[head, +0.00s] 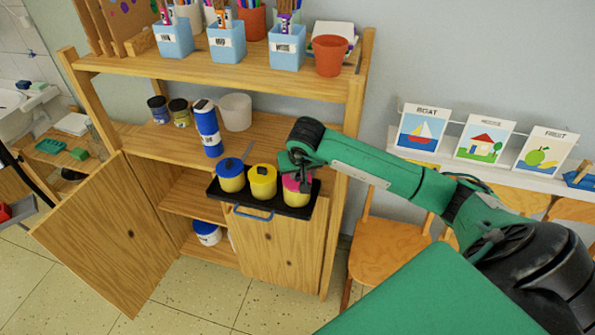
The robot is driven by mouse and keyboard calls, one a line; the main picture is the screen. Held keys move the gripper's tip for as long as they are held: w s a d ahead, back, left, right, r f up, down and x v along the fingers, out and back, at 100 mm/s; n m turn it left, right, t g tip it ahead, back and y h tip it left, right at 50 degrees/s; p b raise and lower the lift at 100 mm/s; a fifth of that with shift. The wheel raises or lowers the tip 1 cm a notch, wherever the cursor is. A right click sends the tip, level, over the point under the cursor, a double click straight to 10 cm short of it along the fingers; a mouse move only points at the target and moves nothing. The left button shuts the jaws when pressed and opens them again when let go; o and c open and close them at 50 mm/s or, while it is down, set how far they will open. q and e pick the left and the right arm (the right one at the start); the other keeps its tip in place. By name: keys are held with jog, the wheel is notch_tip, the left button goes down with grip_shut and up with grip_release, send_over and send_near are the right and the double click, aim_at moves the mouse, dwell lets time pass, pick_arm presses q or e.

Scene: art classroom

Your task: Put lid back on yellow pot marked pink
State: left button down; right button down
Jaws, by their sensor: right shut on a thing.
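Three yellow pots stand in a row on a black tray (222,195) at the front of the wooden shelf unit. The left pot (232,184) has a blue top and the middle pot (263,191) a yellow top. The right pot (293,199) is the one marked pink, with a pink lid (290,181) at its top. My right gripper (303,186) points down at this pot and is shut on the pink lid. The fingers partly hide the lid, so I cannot tell whether it is fully seated. My left gripper is not in view.
A blue bottle (208,132), a white cup (236,112) and two small jars stand on the shelf behind the tray. The left cupboard door (105,235) hangs open. A wooden chair (385,245) stands right of the unit.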

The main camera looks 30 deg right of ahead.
dwell(0.3)
jog(key=shift+r+b, duration=0.1)
jog(key=shift+b, duration=0.2)
dwell(0.5)
jog(key=shift+f+b, duration=0.2)
jog(key=shift+b, duration=0.85)
dwell(1.4)
jog(key=c, duration=0.9)
grip_release()
jog(key=shift+o, duration=0.2)
jog(key=shift+r, duration=0.15)
jog(key=shift+r+p, duration=1.5)
jog(key=shift+r, duration=1.85)
